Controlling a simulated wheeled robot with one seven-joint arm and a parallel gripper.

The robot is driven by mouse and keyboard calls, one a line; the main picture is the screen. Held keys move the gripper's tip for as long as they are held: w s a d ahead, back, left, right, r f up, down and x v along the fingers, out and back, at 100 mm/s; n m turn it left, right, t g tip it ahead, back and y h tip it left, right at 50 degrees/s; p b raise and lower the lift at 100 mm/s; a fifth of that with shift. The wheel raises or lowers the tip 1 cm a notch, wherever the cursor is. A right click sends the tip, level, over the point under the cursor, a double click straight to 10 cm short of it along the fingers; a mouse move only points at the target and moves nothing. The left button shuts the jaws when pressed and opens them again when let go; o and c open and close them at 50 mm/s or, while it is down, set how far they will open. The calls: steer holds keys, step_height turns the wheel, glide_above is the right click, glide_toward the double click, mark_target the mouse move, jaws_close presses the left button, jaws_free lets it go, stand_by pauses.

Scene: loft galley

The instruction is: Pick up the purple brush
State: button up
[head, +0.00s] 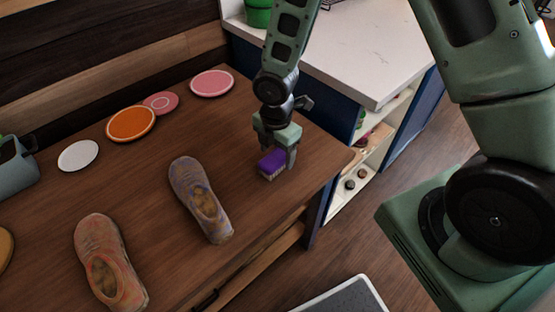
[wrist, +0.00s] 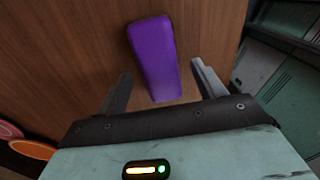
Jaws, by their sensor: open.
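The purple brush (head: 271,163) lies on the wooden table near its right end, with pale bristles along its lower side. In the wrist view its smooth purple back (wrist: 154,55) faces the camera, and its near end lies between the fingers. My gripper (head: 278,158) is directly over the brush, pointing down, and hides part of it in the head view. In the wrist view the two fingers of my gripper (wrist: 162,82) are apart, one on each side of the brush, with gaps visible. Whether the fingertips reach down beside it is hard to tell.
Two worn shoes, one brownish (head: 196,197) and one reddish (head: 106,262), lie left of the brush on the wooden table (head: 150,185). Orange (head: 131,123), white (head: 78,155) and pink (head: 212,83) discs lie along the back. A white-topped counter (head: 365,50) stands behind right.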

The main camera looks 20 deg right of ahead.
mark_target(276, 156)
step_height(276, 156, down, 2)
steer(key=shift+f, duration=0.25)
steer(key=c, duration=1.1)
steer(key=shift+r, duration=0.1)
step_height(276, 156, up, 10)
steer(key=shift+f+p, duration=0.1)
steer(key=shift+p, duration=0.35)
